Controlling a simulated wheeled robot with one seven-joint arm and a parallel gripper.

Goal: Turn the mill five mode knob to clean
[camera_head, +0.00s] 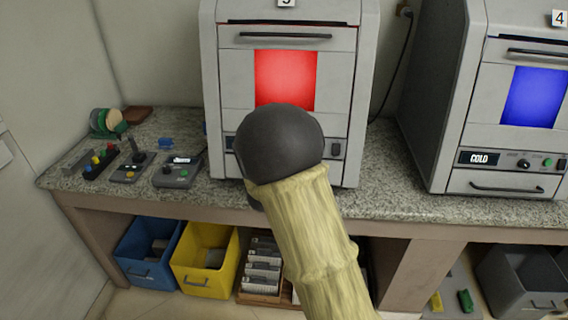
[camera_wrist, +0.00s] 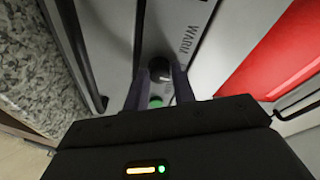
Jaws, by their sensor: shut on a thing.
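The mill five (camera_head: 232,60) is the grey machine under the "5" label, with a glowing red window (camera_head: 285,80). My arm hides the middle of its control strip in the head view, and my gripper is hidden there too. In the wrist view my gripper (camera_wrist: 160,78) has a finger on each side of the dark round mode knob (camera_wrist: 159,66) and is shut on it. The word WARM (camera_wrist: 185,38) shows on the panel beyond the knob. The knob's pointer cannot be made out. A green button (camera_wrist: 155,102) sits just nearer, between the fingers.
Machine four (camera_head: 450,100), with a blue window and a COLD display, stands to the right. Small control boxes (camera_head: 177,172) lie on the granite counter (camera_head: 385,190) at left. Blue (camera_head: 150,253) and yellow (camera_head: 203,258) bins stand below.

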